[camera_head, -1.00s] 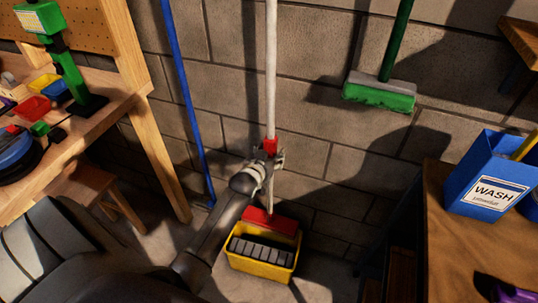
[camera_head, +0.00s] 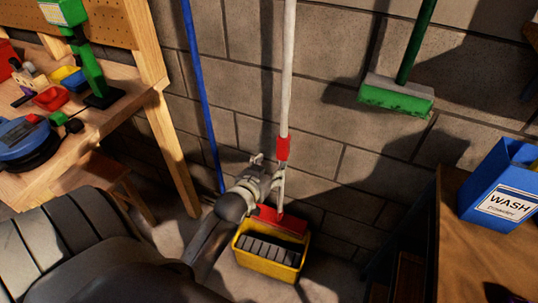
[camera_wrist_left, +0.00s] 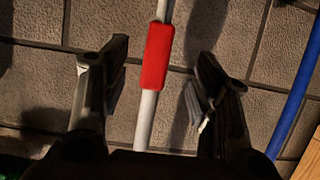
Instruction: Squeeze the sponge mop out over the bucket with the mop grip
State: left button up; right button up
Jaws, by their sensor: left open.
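The sponge mop has a white pole (camera_head: 288,75), a red grip (camera_head: 283,148) and a red head (camera_head: 282,218). It stands upright, its head at the back of the yellow bucket (camera_head: 262,265). The sponge itself cannot be made out. My left gripper (camera_head: 268,172) is open beside the pole, just below and left of the grip. In the left wrist view, the red grip (camera_wrist_left: 157,57) and pole show between the spread fingers of my left gripper (camera_wrist_left: 158,72), with gaps on both sides. My right gripper is not in view.
A blue pole (camera_head: 203,95) leans on the wall left of the mop. A green broom (camera_head: 396,95) hangs at right. A wooden workbench (camera_head: 115,125) stands left, with a stool (camera_head: 105,180) below. A blue WASH box (camera_head: 497,190) is on the right table (camera_head: 470,250).

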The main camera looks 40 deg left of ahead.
aim_at(281, 145)
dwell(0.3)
pick_arm(q)
jog(key=w+a+t, duration=0.1)
jog(key=w, duration=0.2)
jog(key=w+t+p, duration=0.1)
jog(key=w+t, duration=0.1)
jog(key=w, duration=0.2)
jog(key=w+a+r+t+y, duration=0.1)
jog(key=w, duration=0.3)
jog(key=shift+a+t, duration=0.3)
jog(key=shift+s, duration=0.1)
dwell(0.4)
jog(key=shift+f, duration=0.1)
grip_shut()
